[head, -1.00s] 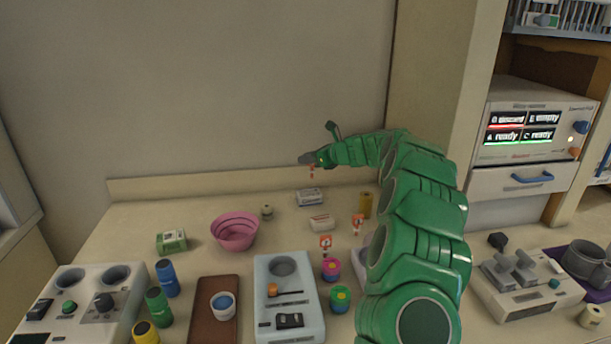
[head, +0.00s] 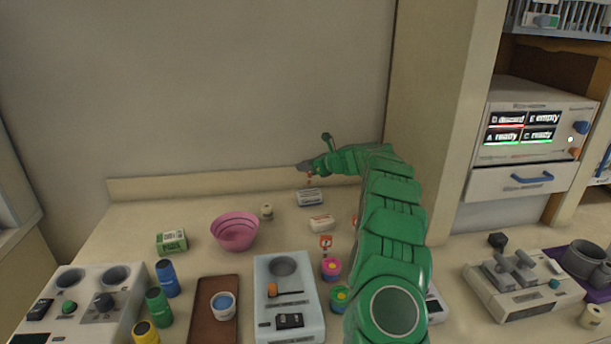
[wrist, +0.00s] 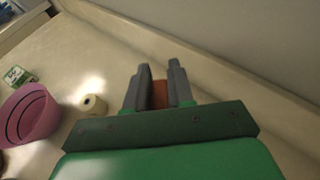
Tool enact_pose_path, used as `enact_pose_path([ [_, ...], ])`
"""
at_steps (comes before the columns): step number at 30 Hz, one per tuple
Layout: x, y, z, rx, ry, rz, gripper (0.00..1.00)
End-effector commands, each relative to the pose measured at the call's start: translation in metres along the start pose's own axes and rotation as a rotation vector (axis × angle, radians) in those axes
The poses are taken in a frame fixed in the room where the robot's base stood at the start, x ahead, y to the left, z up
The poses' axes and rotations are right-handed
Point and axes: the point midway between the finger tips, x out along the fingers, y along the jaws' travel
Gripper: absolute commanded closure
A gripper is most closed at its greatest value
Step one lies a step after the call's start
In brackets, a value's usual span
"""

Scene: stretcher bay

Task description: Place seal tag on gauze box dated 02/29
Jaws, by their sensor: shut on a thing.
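My gripper (head: 303,167) is shut on a small red seal tag (head: 309,178), which hangs just above a grey-white box (head: 310,197) at the back of the counter. In the wrist view the fingers (wrist: 159,88) close on the orange-red tag (wrist: 160,94). A white box with a reddish marking (head: 322,222) lies nearer the front. A green-and-white box (head: 172,241) stands at the left; it also shows in the wrist view (wrist: 17,77). The dates on the boxes are too small to read. The tag looks apart from the grey-white box.
A red-and-white tag stand (head: 326,243) and a pink-topped pot (head: 331,268) are in front. The back wall is close behind my gripper.

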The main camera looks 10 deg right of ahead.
Motion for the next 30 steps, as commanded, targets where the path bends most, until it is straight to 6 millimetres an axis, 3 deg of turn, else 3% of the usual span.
enact_pose_path([
  [8,0.009,-0.004,-0.007,0.001,0.0,0.002,1.0],
  [15,0.019,-0.004,-0.033,0.001,0.001,0.0,1.0],
  [26,0.02,-0.004,-0.036,0.0,0.0,0.0,1.0],
  [27,0.02,-0.004,-0.036,0.0,0.0,0.0,0.73],
  [30,0.019,-0.004,-0.036,0.0,0.0,0.0,0.58],
])
